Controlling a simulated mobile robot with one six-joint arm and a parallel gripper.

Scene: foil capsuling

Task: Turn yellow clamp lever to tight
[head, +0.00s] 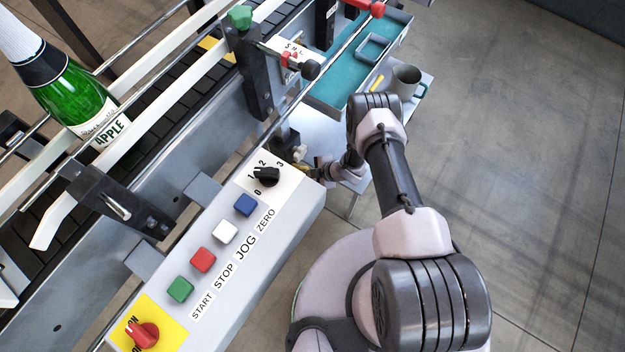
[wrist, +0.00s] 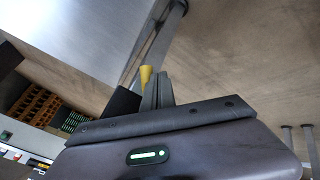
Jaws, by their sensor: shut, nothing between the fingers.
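A yellow piece, which looks like the clamp lever (wrist: 146,75), stands up just beyond the finger area of my gripper (wrist: 150,98) in the wrist view. My gripper is shut and holds nothing. Whether a finger touches the lever cannot be told. In the head view a small yellowish part (head: 303,168) shows low behind the control box's far right corner, beside the end of my arm. The fingers are hard to make out there, and the clamp's tight or loose position cannot be read.
The control box (head: 215,262) with its buttons and black dial (head: 266,176) stands close left of my arm. Above lies the conveyor (head: 145,75) with a green bottle (head: 68,88). A teal-lined tray (head: 340,82) and a grey cup (head: 405,80) are beyond. Open floor lies right.

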